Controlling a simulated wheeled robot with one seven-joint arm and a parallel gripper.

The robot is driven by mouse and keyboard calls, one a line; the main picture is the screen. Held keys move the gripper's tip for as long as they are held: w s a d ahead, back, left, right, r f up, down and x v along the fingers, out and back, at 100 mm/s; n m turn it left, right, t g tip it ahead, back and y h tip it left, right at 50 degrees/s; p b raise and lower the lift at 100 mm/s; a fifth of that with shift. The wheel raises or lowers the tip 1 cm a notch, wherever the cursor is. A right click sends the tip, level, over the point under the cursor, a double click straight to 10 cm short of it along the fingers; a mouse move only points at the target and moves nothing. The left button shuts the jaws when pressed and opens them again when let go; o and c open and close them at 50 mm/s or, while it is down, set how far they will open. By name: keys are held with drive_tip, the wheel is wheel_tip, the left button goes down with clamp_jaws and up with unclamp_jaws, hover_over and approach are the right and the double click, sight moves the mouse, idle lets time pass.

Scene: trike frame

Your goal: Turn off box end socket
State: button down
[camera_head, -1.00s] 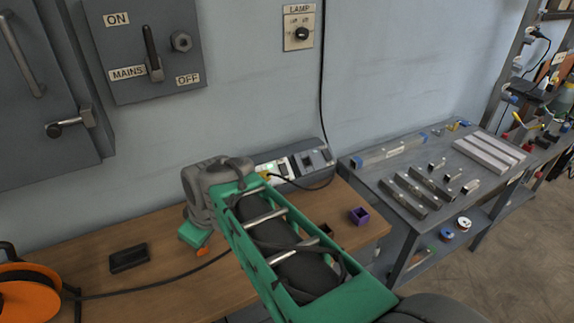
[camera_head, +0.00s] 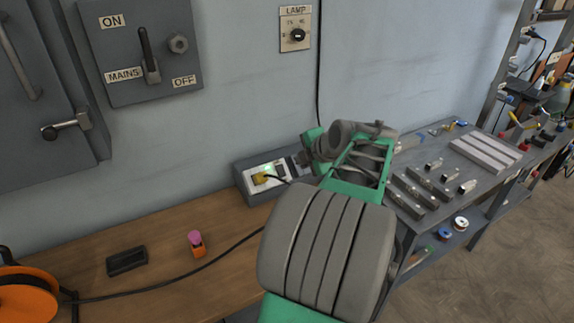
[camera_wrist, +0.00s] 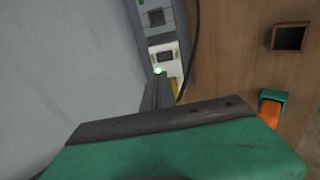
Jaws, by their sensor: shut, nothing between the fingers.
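The grey socket box (camera_head: 257,195) stands on the bench against the wall. Its left part has a pale, lit socket panel (camera_head: 272,169) with a yellow plug (camera_head: 260,178) in it; my arm hides its right part. In the wrist view the socket box (camera_wrist: 153,28) runs up from the middle, with a white panel (camera_wrist: 165,53) and a small green light (camera_wrist: 160,71). My gripper (camera_head: 304,160) is shut and empty, over or beside the box's right part. In the wrist view its narrow fingers (camera_wrist: 158,83) overlap the box near the green light; I cannot tell whether they touch.
A cable (camera_head: 165,285) runs along the bench to an orange reel (camera_head: 25,298). A black block (camera_head: 126,260) and a pink and orange item (camera_head: 195,243) are on the bench. The wrist view shows an open square box (camera_wrist: 290,38) and a teal and orange item (camera_wrist: 273,107).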

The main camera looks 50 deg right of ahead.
sight(281, 167)
drive_tip(key=p+x, duration=0.3)
drive_tip(key=x, duration=1.1)
drive_tip(key=shift+a, duration=0.1)
drive_tip(key=shift+s, duration=0.1)
